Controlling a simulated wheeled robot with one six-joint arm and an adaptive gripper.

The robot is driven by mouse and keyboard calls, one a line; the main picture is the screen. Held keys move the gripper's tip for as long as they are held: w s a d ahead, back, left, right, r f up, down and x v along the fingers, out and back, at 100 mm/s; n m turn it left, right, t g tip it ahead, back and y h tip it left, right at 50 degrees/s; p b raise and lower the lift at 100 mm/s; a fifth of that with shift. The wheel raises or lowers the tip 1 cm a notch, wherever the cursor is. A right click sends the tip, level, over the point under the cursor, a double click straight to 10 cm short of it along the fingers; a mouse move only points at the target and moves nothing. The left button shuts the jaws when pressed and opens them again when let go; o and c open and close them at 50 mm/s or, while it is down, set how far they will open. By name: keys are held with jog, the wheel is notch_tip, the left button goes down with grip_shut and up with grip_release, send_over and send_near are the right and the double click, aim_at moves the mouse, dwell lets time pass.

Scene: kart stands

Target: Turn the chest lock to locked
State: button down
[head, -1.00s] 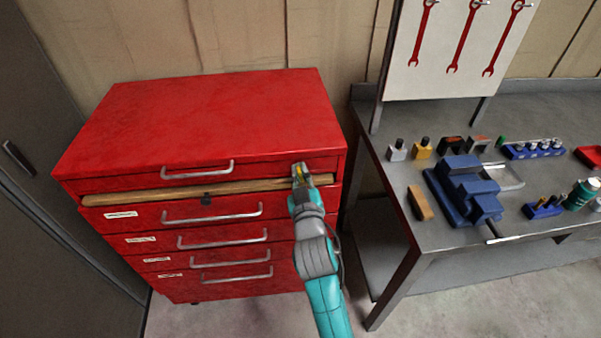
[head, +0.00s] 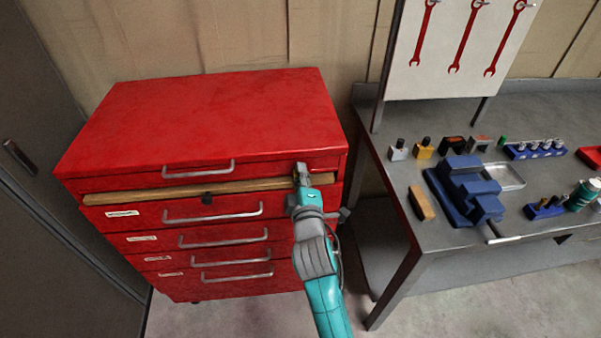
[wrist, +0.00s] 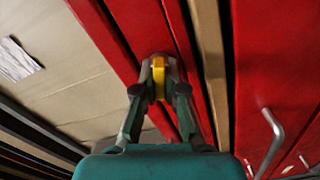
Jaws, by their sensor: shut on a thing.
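The red tool chest (head: 200,115) stands against the wall in the head view. The chest lock shows in the wrist view as a yellow turning piece (wrist: 158,76) on a round base in the red front. My gripper (head: 301,174) is at the right end of the top drawer front in the head view. In the wrist view my gripper (wrist: 158,88) has one finger on each side of the yellow piece and is shut on it. The fingers hide part of the lock, and no lock markings can be read.
A wooden strip (head: 230,187) runs below the top drawer, with handled drawers beneath. A grey workbench (head: 400,170) stands to the right, with a blue vise (head: 465,190) and small tools. A grey cabinet (head: 40,235) is at the left. Floor shows between chest and bench.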

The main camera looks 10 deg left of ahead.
jog(key=shift+n, duration=1.9)
jog(key=shift+f, duration=0.1)
jog(key=c, duration=1.2)
grip_release()
jog(key=shift+c, duration=0.2)
jog(key=v, duration=1.2)
